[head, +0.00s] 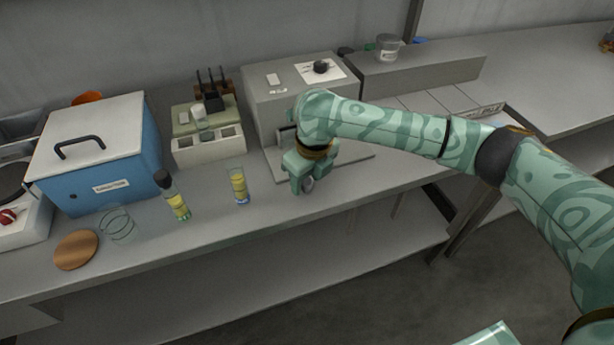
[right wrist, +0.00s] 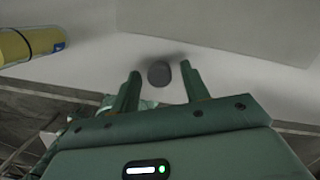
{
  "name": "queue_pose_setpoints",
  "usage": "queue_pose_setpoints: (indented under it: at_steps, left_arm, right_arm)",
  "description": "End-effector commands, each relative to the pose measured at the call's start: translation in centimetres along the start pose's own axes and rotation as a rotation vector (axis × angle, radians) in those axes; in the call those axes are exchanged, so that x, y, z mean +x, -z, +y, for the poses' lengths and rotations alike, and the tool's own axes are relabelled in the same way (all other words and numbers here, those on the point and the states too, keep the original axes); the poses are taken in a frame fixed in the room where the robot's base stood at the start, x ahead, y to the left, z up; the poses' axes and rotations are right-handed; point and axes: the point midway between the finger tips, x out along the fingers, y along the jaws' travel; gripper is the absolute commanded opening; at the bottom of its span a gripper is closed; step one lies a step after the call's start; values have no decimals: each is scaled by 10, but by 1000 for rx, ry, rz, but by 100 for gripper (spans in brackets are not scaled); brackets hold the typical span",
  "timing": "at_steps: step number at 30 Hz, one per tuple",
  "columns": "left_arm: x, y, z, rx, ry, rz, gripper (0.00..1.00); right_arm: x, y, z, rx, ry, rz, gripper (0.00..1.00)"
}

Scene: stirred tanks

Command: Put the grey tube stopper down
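The grey tube stopper (right wrist: 159,73) is a small dark grey round piece. In the right wrist view it appears on the pale bench, between and just beyond the tips of my right gripper (right wrist: 160,75), with a gap to each finger. My right gripper is open. In the head view my right gripper (head: 302,185) is low over the front of the bench, and the stopper (head: 308,184) shows partly beside its fingers. An open tube with yellow contents (head: 239,186) stands to the left; it also shows in the right wrist view (right wrist: 28,45). My left gripper is out of view.
A blue box (head: 130,181), a pale rack (head: 208,150) and a grey instrument (head: 272,100) stand behind. The bench (head: 270,205) is clear toward its front edge.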

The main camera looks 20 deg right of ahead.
Motion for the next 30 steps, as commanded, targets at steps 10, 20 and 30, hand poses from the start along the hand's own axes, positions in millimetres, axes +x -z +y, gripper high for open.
queue_pose_setpoints:
  at_steps: [10,20,30]
  left_arm:
    - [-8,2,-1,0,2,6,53]
    - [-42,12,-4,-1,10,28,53]
    - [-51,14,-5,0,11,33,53]
  right_arm:
    - [-21,-2,0,-1,3,-4,46]
    - [-98,-2,0,0,2,-5,46]
    - [-124,-1,0,1,0,0,46]
